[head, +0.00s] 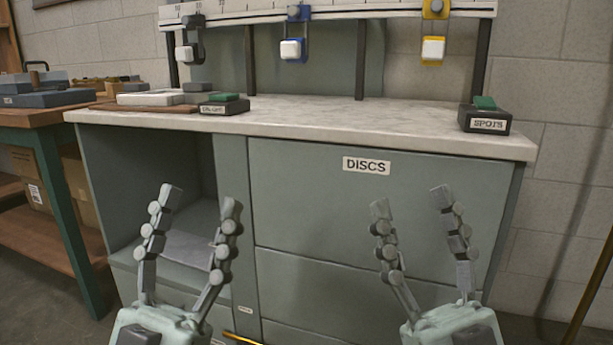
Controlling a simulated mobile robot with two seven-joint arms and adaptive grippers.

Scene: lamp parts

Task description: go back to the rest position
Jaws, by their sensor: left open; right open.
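My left gripper (200,198) is open and empty at the lower left, in front of the cabinet's open bay. My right gripper (411,200) is open and empty at the lower right, in front of the drawer marked DISCS (320,215). Both grippers point upward, and their fingertips show below the front edge of the worktop (340,122). Neither gripper holds anything.
A rail (340,12) above the worktop carries a grey, a blue (297,14) and a yellow (435,10) holder. Black boxes with green tops stand at left (224,105) and right (484,119); the right one reads SPOTS. A wooden bench (60,115) stands left. The worktop's middle is clear.

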